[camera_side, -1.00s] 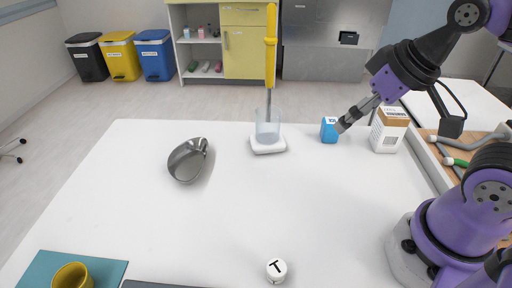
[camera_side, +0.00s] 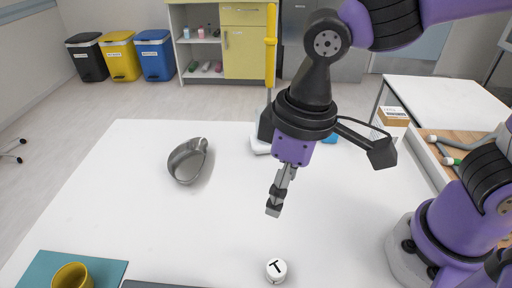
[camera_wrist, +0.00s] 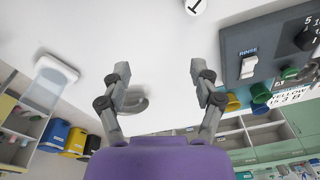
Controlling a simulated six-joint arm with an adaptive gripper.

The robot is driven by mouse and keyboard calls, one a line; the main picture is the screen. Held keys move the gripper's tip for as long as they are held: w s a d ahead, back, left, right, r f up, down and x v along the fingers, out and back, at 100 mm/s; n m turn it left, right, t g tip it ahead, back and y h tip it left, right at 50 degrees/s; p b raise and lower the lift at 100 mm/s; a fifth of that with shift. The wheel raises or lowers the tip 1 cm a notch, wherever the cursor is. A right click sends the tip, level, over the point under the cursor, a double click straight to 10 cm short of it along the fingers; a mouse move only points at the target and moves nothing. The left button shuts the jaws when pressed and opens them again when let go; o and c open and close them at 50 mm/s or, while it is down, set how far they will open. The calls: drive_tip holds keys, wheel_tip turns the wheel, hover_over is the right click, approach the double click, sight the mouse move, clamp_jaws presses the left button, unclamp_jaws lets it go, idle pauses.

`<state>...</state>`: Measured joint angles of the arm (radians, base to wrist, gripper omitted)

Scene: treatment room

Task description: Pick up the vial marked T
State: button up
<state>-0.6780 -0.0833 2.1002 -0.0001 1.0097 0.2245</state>
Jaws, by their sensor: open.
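The vial marked T (camera_side: 276,270) is small and white with a black T on its top. It stands on the white table (camera_side: 228,225) near the front edge in the side view. In the wrist view the vial (camera_wrist: 195,6) shows at the top edge, partly cut off. My gripper (camera_side: 274,208) hangs above the table, up and behind the vial, apart from it. The wrist view shows its two fingers (camera_wrist: 157,72) spread wide with nothing between them.
A metal kidney dish (camera_side: 187,162) lies on the left. A teal mat with a yellow cup (camera_side: 72,276) is at the front left. A grey panel with a switch (camera_wrist: 262,50) shows in the wrist view.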

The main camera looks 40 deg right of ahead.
drive_tip(key=n+g, duration=0.1)
drive_tip(key=n, duration=0.1)
approach(277, 268)
drive_tip(key=shift+w+a+f+h, duration=0.2)
drive_tip(key=shift+w+a+h, duration=0.2)
drive_tip(key=shift+w+a, duration=0.25)
wheel_tip(277, 268, down, 4)
drive_tip(key=shift+s+r, duration=0.1)
drive_tip(key=f, duration=0.3)
drive_tip(key=s+f, duration=0.1)
drive_tip(key=f, duration=0.1)
drive_tip(key=shift+d, duration=0.35)
drive_tip(key=shift+f, duration=0.5)
drive_tip(key=c, duration=1.1)
